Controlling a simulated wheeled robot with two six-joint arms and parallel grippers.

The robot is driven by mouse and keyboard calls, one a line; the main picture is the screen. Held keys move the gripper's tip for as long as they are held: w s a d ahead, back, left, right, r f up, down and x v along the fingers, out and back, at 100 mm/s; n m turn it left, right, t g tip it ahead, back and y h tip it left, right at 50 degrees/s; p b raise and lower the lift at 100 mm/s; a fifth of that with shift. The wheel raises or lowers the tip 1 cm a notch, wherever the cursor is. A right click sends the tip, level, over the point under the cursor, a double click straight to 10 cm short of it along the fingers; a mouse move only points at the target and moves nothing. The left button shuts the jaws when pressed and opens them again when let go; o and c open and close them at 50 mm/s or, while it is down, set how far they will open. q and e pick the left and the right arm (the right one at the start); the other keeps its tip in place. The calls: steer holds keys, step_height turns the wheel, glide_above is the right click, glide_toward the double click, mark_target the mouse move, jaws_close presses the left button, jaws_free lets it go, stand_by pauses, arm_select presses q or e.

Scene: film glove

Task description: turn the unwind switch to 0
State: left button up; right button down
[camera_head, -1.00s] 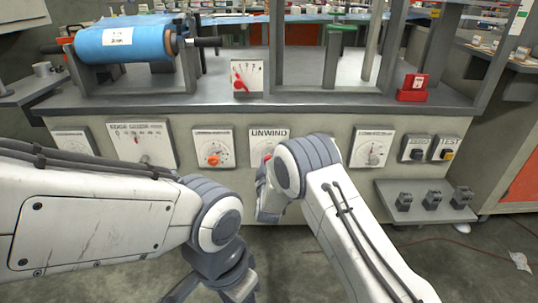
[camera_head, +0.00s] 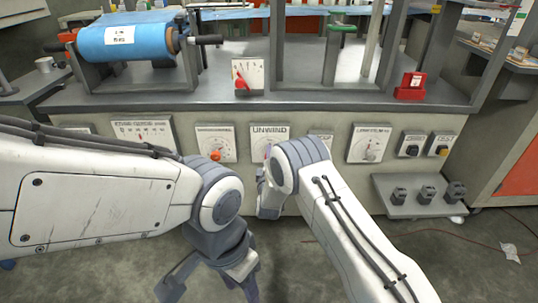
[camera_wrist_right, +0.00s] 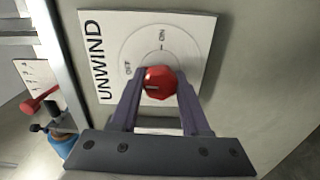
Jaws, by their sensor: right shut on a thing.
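The unwind switch is a red faceted knob (camera_wrist_right: 160,82) on a white plate lettered UNWIND (camera_wrist_right: 97,60), seen in the right wrist view. A short pale mark shows on the knob. My right gripper (camera_wrist_right: 160,88) is shut on the knob, one finger at each side. In the head view the UNWIND plate (camera_head: 270,131) shows above my right gripper (camera_head: 264,185), which hides the knob. My left gripper (camera_head: 208,288) hangs low with its fingers apart, empty.
Other dial plates flank the switch, one with an orange knob (camera_head: 215,155) and one at right (camera_head: 370,143). A small grey shelf (camera_head: 390,207) juts out at lower right. A red-levered selector (camera_head: 248,76) and blue film roll (camera_head: 122,38) stand on the bench.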

steer(key=shift+n, duration=0.3)
stand_by(0.4)
steer(key=shift+c, duration=1.9)
jaws_free()
steer(key=s+p, duration=0.3)
steer(key=s, duration=0.7)
steer(key=shift+s, duration=0.25)
